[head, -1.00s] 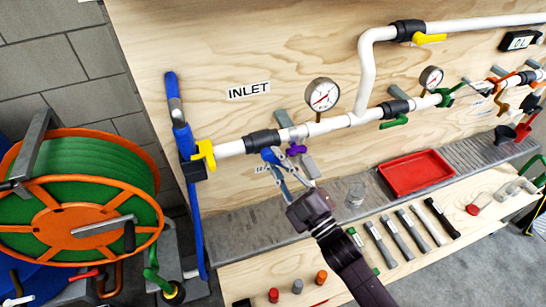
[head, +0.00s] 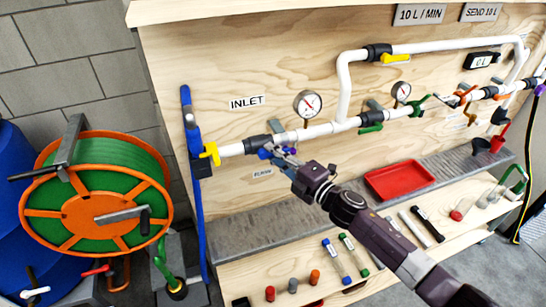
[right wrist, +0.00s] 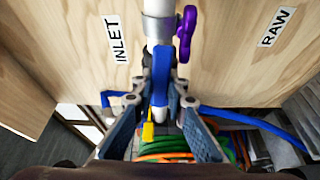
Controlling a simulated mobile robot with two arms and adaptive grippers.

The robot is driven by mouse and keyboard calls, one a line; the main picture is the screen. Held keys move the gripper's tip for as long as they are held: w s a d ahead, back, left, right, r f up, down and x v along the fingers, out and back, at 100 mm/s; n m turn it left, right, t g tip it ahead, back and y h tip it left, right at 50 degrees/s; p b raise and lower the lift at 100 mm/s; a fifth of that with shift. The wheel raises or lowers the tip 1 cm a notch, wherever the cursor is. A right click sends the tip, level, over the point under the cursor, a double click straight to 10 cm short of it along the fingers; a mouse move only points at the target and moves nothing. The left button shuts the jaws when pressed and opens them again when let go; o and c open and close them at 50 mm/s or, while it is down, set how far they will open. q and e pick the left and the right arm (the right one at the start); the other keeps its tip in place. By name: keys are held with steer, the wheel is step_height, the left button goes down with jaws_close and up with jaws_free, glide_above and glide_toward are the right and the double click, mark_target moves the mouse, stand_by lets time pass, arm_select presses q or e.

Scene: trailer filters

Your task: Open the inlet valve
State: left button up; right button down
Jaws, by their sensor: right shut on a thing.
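The white inlet pipe (head: 232,149) runs along the plywood board beside the INLET sign (head: 247,103). A blue valve handle (head: 264,153) sits at the pipe by a black fitting, below and right of the sign. My right gripper (head: 274,152) is at this handle, shut on it. In the right wrist view the blue handle (right wrist: 160,88) lies between the two fingers (right wrist: 161,95), roughly in line with the pipe. The fingers partly hide the handle in the head view. A purple handle (right wrist: 186,34) is close by. My left gripper is not in view.
A yellow handle (head: 211,153) is at the pipe's left end, by a blue hose (head: 197,215). A pressure gauge (head: 307,103) is above the pipe. A green hose reel (head: 95,210) stands at left. A red tray (head: 394,180) lies on the ledge below.

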steer(key=shift+r+n, duration=0.1)
steer(key=shift+n, duration=0.2)
steer(key=c, duration=1.9)
jaws_free()
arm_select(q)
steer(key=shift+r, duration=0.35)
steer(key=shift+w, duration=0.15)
arm_select(e)
steer(key=shift+s, duration=0.1)
steer(key=v, duration=1.1)
steer(key=shift+s+d, duration=0.25)
steer(key=shift+d, duration=0.1)
steer(key=shift+r, duration=0.1)
